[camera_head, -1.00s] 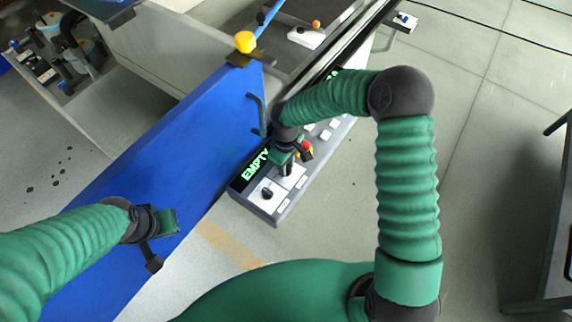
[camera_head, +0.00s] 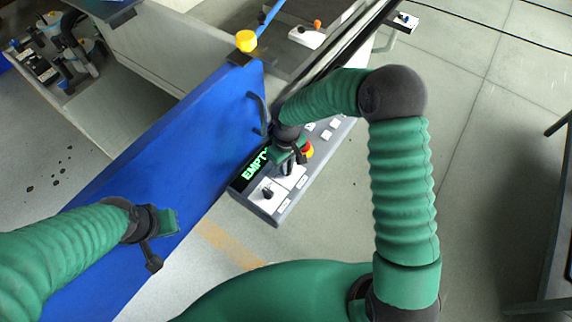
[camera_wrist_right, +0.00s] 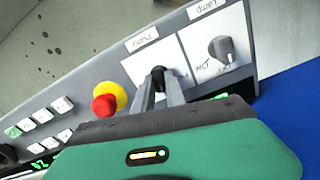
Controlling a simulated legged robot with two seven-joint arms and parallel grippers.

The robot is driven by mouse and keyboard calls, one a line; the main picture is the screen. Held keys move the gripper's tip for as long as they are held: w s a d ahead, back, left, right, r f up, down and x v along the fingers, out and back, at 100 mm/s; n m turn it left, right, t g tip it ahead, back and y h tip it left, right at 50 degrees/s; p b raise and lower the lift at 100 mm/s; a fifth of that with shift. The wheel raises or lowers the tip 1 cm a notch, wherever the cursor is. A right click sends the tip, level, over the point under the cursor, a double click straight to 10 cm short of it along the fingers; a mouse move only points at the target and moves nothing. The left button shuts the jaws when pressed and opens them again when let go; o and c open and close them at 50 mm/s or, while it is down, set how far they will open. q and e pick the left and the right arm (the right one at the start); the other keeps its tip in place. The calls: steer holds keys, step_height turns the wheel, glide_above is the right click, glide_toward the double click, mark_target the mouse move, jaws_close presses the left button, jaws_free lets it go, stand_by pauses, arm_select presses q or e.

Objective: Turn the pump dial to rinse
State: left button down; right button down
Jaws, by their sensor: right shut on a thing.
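The control panel (camera_head: 283,209) carries a white plate with a dark dial that my right gripper (camera_head: 287,168) reaches down onto. In the right wrist view, the fingers of this gripper (camera_wrist_right: 160,90) are shut on the dial (camera_wrist_right: 158,72), which is mostly hidden between them. Its pointer and setting marks are hidden, so I cannot read its position. A second dark dial (camera_wrist_right: 221,49) sits beside it on its own white plate; it also shows in the head view (camera_head: 267,193). My left gripper (camera_head: 160,238) hangs over the blue panel, away from the dials; its finger opening is unclear.
A red emergency button (camera_wrist_right: 104,105) on a yellow base sits close beside the gripped dial. Several white push buttons (camera_wrist_right: 42,115) lie farther along. A green display (camera_head: 255,166) reads EMPTY, partly covered. A blue panel (camera_head: 190,140) with a dark handle (camera_head: 258,112) borders the control panel.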

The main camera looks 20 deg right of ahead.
steer(key=m, duration=0.4)
steer(key=shift+m, duration=0.3)
steer(key=m, duration=0.3)
steer(key=shift+s, duration=0.1)
steer(key=shift+f+m, duration=0.1)
steer(key=shift+m, duration=0.4)
steer(key=c, duration=1.4)
jaws_free()
step_height(320, 180, up, 17)
steer(key=shift+f, duration=0.1)
